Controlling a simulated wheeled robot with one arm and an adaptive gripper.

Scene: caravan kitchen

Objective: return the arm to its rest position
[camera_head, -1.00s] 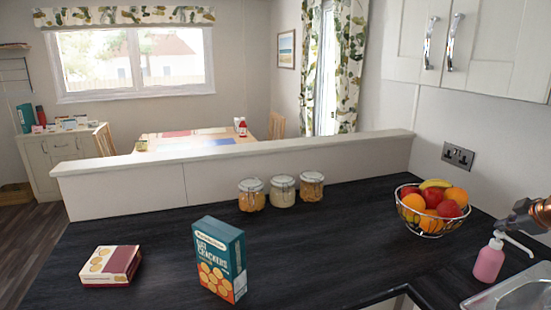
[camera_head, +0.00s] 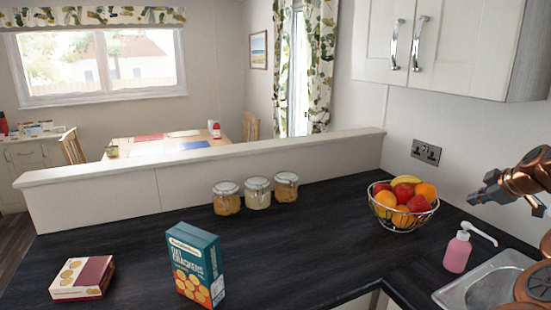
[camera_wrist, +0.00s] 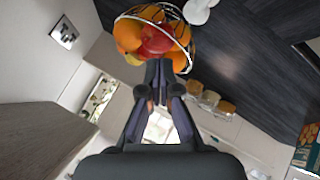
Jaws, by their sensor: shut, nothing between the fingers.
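My gripper (camera_head: 478,194) is at the right of the head view, raised above the sink end of the counter, with my copper-coloured arm behind it. It points left and is empty. In the wrist view my gripper (camera_wrist: 158,68) shows its dark fingers together, shut on nothing. The fruit bowl (camera_head: 402,208) stands on the dark counter to the left of my gripper, apart from it. In the wrist view the bowl (camera_wrist: 181,62) appears just beyond the fingertips.
A pink soap bottle (camera_head: 457,250) stands by the sink (camera_head: 450,296), below my gripper. A wall cabinet (camera_head: 455,45) hangs above. Several items stand further left: glass jars (camera_head: 257,193), a cracker box (camera_head: 196,266) and a flat box (camera_head: 82,278). The middle counter is clear.

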